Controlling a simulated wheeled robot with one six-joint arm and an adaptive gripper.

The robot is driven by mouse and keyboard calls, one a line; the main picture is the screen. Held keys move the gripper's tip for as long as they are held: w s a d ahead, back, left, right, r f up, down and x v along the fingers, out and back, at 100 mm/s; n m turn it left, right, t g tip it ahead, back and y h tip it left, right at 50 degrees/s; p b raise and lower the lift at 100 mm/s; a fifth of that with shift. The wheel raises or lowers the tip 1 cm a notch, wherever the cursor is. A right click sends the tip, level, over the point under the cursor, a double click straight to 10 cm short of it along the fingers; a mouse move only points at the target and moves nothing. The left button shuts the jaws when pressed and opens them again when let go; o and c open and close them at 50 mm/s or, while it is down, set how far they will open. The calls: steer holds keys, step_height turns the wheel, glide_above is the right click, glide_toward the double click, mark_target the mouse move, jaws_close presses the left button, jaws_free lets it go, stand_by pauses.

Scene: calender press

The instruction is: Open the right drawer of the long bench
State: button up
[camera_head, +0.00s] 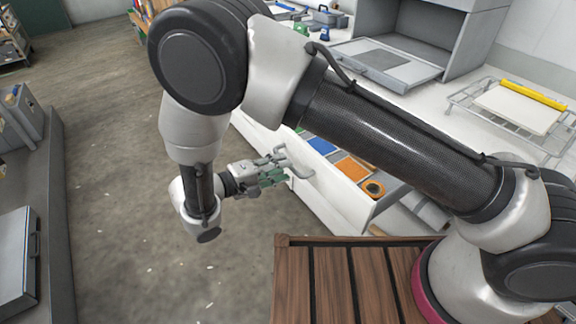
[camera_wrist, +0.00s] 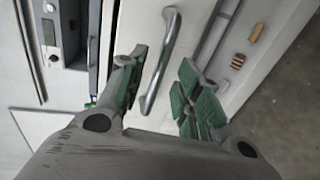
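The long white bench runs along the right of the head view. A drawer (camera_head: 329,197) in it stands pulled out, with its inside and contents in sight. My gripper (camera_head: 277,168) is at the drawer's front, beside its light metal handle (camera_head: 302,166). In the wrist view the silver bar handle (camera_wrist: 164,52) lies between the two green-padded fingers of my gripper (camera_wrist: 162,68). The fingers are apart, with a gap to the handle on each side. My arm hides part of the bench and drawer.
A grey press (camera_head: 395,66) and a wire rack (camera_head: 506,118) stand on the bench. Clear floor (camera_head: 110,150) lies to the left.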

steer(key=v, duration=0.8)
steer(key=shift+a, duration=0.2)
steer(key=shift+s, duration=0.15)
steer(key=s+d+f+n+g, duration=0.3)
steer(key=d+n, duration=0.2)
steer(key=d+r+g+y, duration=0.2)
steer(key=d+r, duration=0.3)
steer(key=w+d+r+m+g+y, duration=0.1)
steer(key=d+r+g+y, duration=0.1)
steer(key=d+r, duration=0.3)
steer(key=w+d+r+m+g+y, duration=0.1)
steer(key=d+r+g+y, duration=0.2)
steer(key=d+r, duration=0.3)
steer(key=shift+d+g, duration=0.3)
steer(key=shift+d, duration=0.35)
steer(key=s+d+r+m+t+y, duration=0.2)
steer(key=d+r, duration=0.6)
steer(key=d, duration=0.4)
steer(key=s+d+r+m+t+y, duration=0.3)
steer(key=s+d+r+m, duration=0.3)
steer(key=d, duration=0.6)
steer(key=shift+d+r+m+t+y, duration=0.3)
steer(key=shift+r+m+t, duration=0.1)
steer(key=shift+r+m, duration=0.6)
